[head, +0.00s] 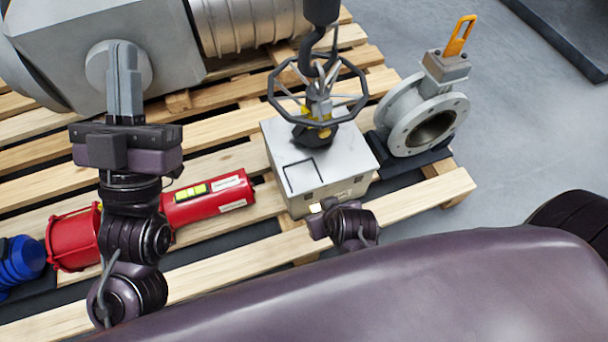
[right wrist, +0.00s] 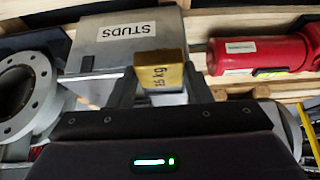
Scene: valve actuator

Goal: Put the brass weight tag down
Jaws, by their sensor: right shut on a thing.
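The brass weight tag (right wrist: 158,70), a small yellow block marked 15 kg, is between the fingers of my right gripper (right wrist: 160,84) in the right wrist view. The right gripper is shut on it.
A black handwheel (head: 276,88) hangs from a hook above the box. A flanged valve (head: 402,112) with an orange lever stands right of it. A red cylinder (head: 213,198) lies left on the slatted pallet (head: 440,190). A large grey actuator (head: 120,25) fills the back left.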

